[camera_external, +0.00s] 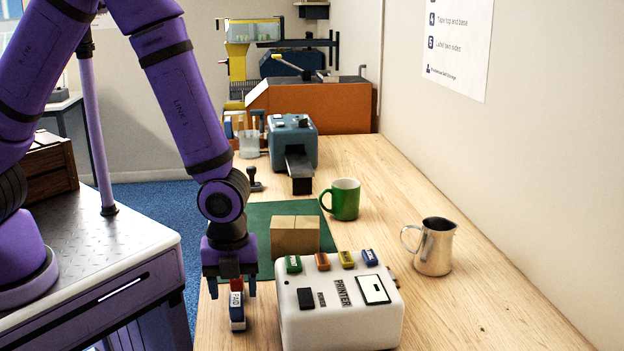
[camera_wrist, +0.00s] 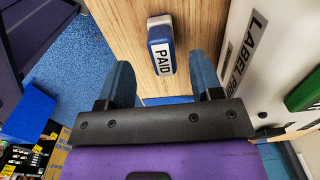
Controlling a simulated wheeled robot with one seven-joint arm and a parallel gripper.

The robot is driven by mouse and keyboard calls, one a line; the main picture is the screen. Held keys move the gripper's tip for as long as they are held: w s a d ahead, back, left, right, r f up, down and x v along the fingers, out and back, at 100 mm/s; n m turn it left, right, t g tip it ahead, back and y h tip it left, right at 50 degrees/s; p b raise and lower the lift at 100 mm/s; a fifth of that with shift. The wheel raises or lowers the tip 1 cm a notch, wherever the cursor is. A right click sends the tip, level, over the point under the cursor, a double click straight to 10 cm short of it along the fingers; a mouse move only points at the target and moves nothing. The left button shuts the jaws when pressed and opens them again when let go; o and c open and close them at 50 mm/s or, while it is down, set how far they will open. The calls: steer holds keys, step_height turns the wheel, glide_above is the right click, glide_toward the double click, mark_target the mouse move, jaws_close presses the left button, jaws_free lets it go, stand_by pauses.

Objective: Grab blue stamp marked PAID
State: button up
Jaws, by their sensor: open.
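The blue stamp marked PAID (camera_wrist: 161,45) stands on the wooden table near its left edge.
The white label printer (camera_external: 340,325) stands close to the right of the stamp, with several small coloured stamps on top. A cardboard box (camera_external: 295,236) sits on the green mat behind. A green mug (camera_external: 345,200) and metal jug (camera_external: 435,248) stand to the right.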

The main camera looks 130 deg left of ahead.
mark_target(236, 299)
steer(key=shift+w+f, duration=0.15)
steer(key=shift+f, duration=1.25)
steer(key=shift+w+f, duration=0.1)
steer(key=shift+f, duration=1.25)
steer(key=shift+c, duration=0.4)
steer(key=c, duration=0.9)
